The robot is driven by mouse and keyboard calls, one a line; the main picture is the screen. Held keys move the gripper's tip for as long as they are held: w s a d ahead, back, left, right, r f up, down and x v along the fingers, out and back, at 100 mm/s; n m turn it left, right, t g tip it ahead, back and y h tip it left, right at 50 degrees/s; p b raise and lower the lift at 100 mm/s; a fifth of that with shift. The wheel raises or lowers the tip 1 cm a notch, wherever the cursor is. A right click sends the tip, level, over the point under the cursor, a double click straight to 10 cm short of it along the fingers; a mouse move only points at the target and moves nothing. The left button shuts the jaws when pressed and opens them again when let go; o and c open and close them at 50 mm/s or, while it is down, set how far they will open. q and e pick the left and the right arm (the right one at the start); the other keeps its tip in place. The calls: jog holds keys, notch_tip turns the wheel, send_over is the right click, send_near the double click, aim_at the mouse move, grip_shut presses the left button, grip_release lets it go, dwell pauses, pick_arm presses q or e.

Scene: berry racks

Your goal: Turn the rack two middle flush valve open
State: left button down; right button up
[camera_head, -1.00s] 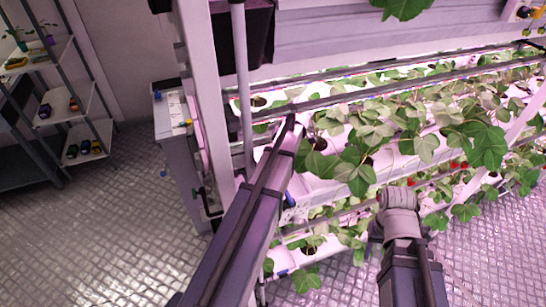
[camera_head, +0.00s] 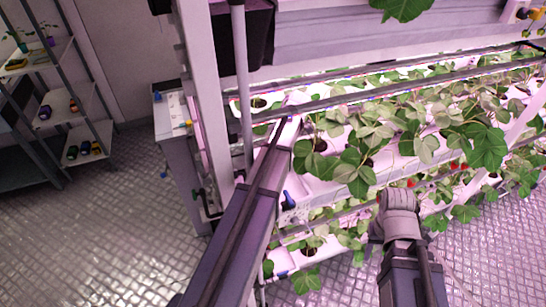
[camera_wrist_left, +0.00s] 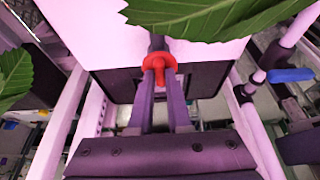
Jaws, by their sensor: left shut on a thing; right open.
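In the left wrist view a red valve handle (camera_wrist_left: 159,63) sits on a dark stem in front of a white rack part. My left gripper (camera_wrist_left: 160,82) is shut on this handle, with one finger on each side. A leaf hangs just above it. In the head view my left arm crosses the rack end, and the gripped handle cannot be made out there. My right gripper (camera_head: 398,200) is open by the lower plants, away from the valve; its fingertips are hard to see.
A blue handle (camera_wrist_left: 290,75) is at the right in the left wrist view. In the head view, a blue handle (camera_head: 288,201) shows beside my left arm. The berry rack's plants (camera_head: 365,150) crowd the right. A grey shelf (camera_head: 68,105) stands left, with clear floor (camera_head: 110,220) between.

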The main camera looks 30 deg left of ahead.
pick_arm(q)
jog(key=c, duration=0.9)
grip_release()
jog(key=shift+o, duration=0.2)
jog(key=shift+r, duration=0.1)
jog(key=shift+w+r+p, duration=0.1)
jog(key=shift+r+p, duration=0.2)
jog(key=shift+p, duration=0.15)
jog(key=w+d, duration=0.2)
jog(key=w, duration=0.1)
jog(key=w+d, duration=0.6)
jog(key=shift+w+r, duration=0.15)
jog(key=shift+w, duration=0.05)
